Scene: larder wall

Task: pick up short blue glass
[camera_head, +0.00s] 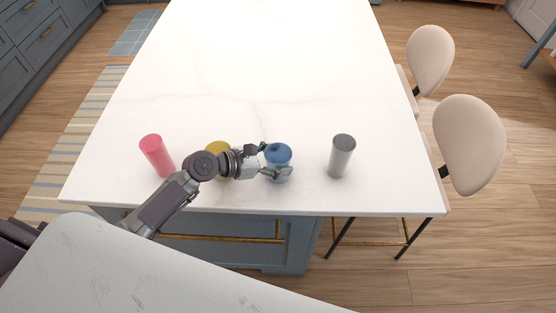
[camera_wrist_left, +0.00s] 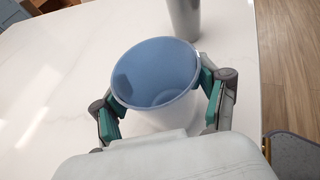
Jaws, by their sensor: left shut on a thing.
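The short blue glass (camera_head: 278,155) stands near the front edge of the white island top. My left gripper (camera_head: 277,160) reaches it from the left, with its fingers on either side of the glass. In the left wrist view the open rim of the blue glass (camera_wrist_left: 155,72) shows, and the teal finger pads of my left gripper (camera_wrist_left: 160,105) are shut on its sides. The lower part of the glass is partly hidden by the gripper body. I cannot tell whether its base is lifted off the top. My right gripper is not in view.
A pink glass (camera_head: 157,155) and a yellow glass (camera_head: 218,147), partly behind my left arm, stand to the left. A grey glass (camera_head: 341,156) stands to the right. The island top (camera_head: 260,60) is clear behind them. Beige chairs (camera_head: 468,145) stand at the right.

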